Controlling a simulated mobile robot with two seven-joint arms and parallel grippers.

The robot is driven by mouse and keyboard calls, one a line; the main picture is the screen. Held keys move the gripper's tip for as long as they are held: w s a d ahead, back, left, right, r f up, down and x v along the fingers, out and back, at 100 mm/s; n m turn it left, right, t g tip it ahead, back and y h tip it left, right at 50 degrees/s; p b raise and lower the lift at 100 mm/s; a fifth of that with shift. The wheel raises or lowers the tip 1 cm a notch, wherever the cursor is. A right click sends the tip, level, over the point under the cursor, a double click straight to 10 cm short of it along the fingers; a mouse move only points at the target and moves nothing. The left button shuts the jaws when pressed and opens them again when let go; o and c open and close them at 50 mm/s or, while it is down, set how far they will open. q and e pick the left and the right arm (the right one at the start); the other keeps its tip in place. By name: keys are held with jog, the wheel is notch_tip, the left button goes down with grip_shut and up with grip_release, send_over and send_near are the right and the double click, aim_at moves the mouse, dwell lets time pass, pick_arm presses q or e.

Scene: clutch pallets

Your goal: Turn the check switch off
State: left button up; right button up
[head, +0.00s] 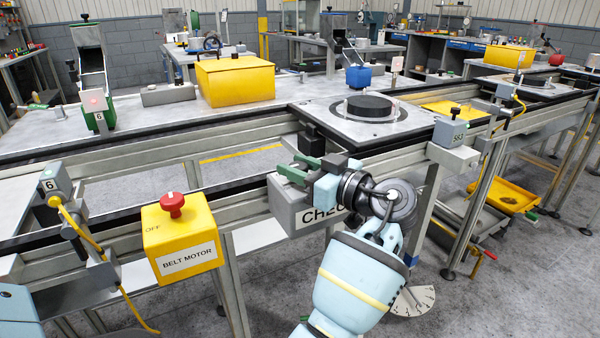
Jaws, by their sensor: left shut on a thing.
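The check switch is on a grey box (287,207) fixed to the front rail of the line, with a white label (312,213) of which "CHEC" shows. My left gripper (300,170) reaches over the top of this box, with its green fingers shut at the switch. The switch's knob is hidden by the fingers and wrist, so its position cannot be read. My right gripper is not in view.
A yellow belt motor box (182,246) with a red knob hangs on the rail to the left. A round black disc (370,106) lies on a pallet behind. A grey box (450,132) sits to the right.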

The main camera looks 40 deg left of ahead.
aim_at(306, 169)
pick_arm(q)
jog(key=shift+r, duration=0.1)
dwell(0.3)
jog(key=o, duration=0.9)
jog(key=shift+d, duration=0.1)
jog(key=d, duration=0.6)
jog(key=shift+d+b, duration=0.3)
jog(key=shift+b, duration=0.05)
jog(key=shift+d, duration=0.5)
